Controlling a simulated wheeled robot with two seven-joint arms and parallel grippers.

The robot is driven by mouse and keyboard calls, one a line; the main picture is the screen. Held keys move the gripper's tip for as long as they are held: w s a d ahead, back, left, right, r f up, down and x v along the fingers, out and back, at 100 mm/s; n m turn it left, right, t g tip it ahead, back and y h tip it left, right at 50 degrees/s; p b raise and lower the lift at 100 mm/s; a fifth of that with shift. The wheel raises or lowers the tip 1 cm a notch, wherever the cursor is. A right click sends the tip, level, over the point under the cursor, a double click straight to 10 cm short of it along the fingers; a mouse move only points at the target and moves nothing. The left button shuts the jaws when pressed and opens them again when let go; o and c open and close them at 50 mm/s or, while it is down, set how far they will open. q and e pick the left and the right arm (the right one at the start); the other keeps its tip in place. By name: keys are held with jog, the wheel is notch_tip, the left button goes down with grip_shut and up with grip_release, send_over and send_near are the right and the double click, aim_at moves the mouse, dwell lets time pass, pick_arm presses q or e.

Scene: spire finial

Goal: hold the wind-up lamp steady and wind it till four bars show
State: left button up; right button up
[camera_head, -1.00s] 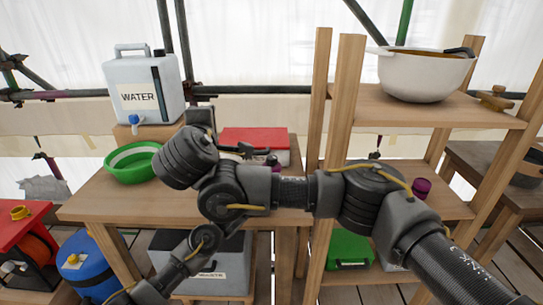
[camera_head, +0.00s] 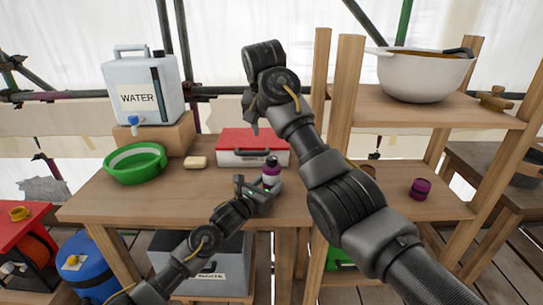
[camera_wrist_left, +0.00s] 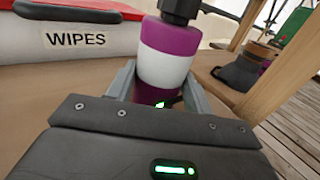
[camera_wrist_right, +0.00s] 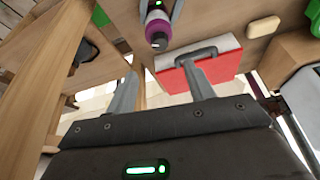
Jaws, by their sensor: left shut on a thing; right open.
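The wind-up lamp (camera_head: 271,171) is purple with a white band and a black top. It stands upright at the front right of the wooden table, before the red box. My left gripper (camera_head: 259,194) is shut on its lower part. The left wrist view shows the lamp (camera_wrist_left: 167,60) between the two fingers, with a small green glow low on it. How many bars show is too small to tell. My right gripper (camera_head: 252,122) is open and empty, up above the table and apart from the lamp. The right wrist view shows the lamp (camera_wrist_right: 158,28) beyond its fingertips.
A red-lidded wipes box (camera_head: 253,147) stands just behind the lamp. A green bowl (camera_head: 135,174), a soap-like bar (camera_head: 196,162) and a water container (camera_head: 146,88) are to the left. A shelf post (camera_head: 345,100) rises at the right. The table's front left is clear.

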aim_at(272, 158)
jog(key=x, duration=1.2)
jog(key=shift+c, duration=0.4)
jog(key=c, duration=0.9)
jog(key=m+h, duration=0.1)
jog(key=m, duration=0.3)
jog(key=shift+a+m+g+h, duration=0.1)
jog(key=shift+m+g+h, duration=0.2)
jog(key=shift+m+h, duration=0.1)
jog(key=o, duration=1)
